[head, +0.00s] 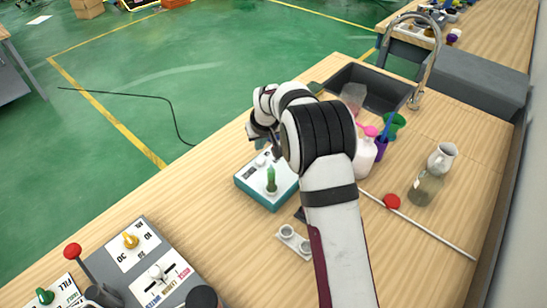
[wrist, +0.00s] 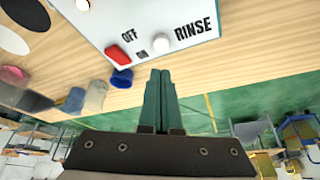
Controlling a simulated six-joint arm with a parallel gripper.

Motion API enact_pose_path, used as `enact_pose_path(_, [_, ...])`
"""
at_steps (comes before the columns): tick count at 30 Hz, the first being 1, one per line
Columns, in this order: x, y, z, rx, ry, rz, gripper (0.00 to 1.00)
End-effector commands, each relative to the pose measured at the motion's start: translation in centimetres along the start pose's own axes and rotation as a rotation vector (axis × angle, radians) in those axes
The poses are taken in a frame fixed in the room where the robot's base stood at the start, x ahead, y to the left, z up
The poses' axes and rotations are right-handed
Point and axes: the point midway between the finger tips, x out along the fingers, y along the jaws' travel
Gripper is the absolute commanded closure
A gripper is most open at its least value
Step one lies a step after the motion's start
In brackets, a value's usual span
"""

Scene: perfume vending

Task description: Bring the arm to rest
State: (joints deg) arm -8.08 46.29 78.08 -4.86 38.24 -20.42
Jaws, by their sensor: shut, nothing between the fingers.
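My arm reaches from the bottom of the head view over the wooden counter (head: 225,222), bent at a thick black-banded joint. My gripper (head: 262,138) is up beside the teal-and-white control box (head: 255,190) with a green lever, partly hidden by the arm's own links. In the wrist view my gripper's two teal fingers (wrist: 160,82) are pressed together with nothing between them. Ahead of them is a white panel (wrist: 165,20) marked OFF, ON and RINSE, with a red button and a white knob.
A larger control panel (head: 150,265) stands at the lower left. Right of the arm are a white pink-topped bottle (head: 365,160), a blue-purple cup (head: 381,148), a jar (head: 425,188), a white jug (head: 442,158) and a red disc (head: 391,201). A sink (head: 375,92) with a tall tap is behind.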

Motion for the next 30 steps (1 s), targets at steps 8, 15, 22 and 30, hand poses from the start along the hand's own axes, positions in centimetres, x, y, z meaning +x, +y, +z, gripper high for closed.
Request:
enact_pose_path(8, [-7.7, 0.4, 3.5, 0.127, -0.062, -0.008, 1.00])
enact_pose_path(15, [-23.7, -2.2, 21.9, 0.519, -0.277, -0.017, 1.00])
enact_pose_path(22, [-27.3, -5.5, 34.5, 0.746, -0.405, -0.009, 1.00])
enact_pose_path(30, [-27.4, -5.9, 35.9, 0.769, -0.422, -0.008, 1.00])
